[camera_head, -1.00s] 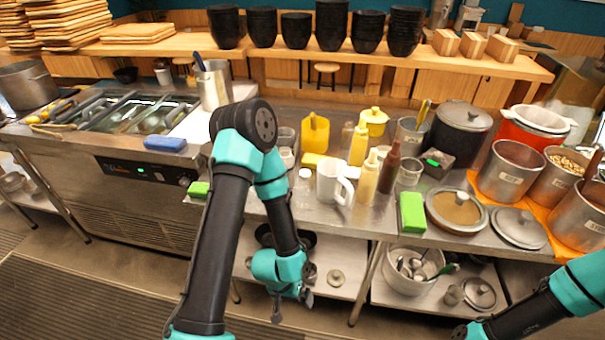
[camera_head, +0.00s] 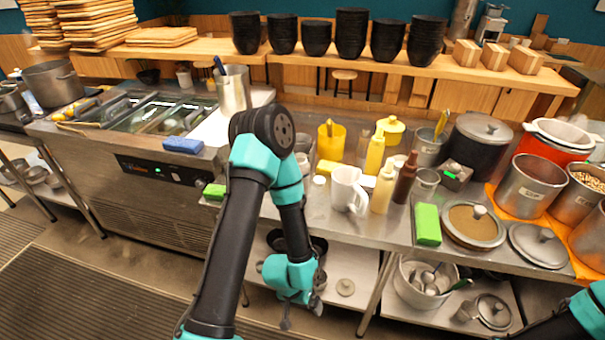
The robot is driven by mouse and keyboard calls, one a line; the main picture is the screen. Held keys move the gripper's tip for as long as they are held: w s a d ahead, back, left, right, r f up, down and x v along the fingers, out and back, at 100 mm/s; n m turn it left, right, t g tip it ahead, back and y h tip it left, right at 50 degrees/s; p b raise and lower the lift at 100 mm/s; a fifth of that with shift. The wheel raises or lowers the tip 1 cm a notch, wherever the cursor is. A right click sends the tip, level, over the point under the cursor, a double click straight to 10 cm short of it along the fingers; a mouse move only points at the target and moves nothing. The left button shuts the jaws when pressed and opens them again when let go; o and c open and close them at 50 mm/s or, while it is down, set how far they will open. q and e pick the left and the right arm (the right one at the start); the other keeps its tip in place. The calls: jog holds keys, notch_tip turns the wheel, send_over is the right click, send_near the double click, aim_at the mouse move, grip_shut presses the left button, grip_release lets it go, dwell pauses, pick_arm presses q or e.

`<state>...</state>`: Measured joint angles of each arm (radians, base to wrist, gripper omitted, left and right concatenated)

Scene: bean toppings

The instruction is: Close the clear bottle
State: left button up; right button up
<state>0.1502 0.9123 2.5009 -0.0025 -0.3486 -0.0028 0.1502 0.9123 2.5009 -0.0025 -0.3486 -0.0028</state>
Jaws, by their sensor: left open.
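A small pale bottle with a white top (camera_head: 319,181) stands on the steel counter, just right of my left arm. It is probably the clear bottle, but it is too small to tell whether its top is a cap. The arm and the white jug hide part of it. My left gripper (camera_head: 302,312) hangs low in front of the counter, below its top and apart from the bottle. It is open, with nothing seen between its fingers. Only a part of my right arm shows at the lower right; its gripper is out of the picture.
A white jug (camera_head: 347,189), yellow squeeze bottle (camera_head: 383,188), brown bottle (camera_head: 405,178) and yellow pitcher (camera_head: 331,141) crowd near the small bottle. A green sponge (camera_head: 428,224) and pot lid (camera_head: 473,224) lie to the right. A shelf runs under the counter.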

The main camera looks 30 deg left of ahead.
pick_arm(q)
jog(key=shift+c, duration=0.3)
jog(key=c, duration=0.7)
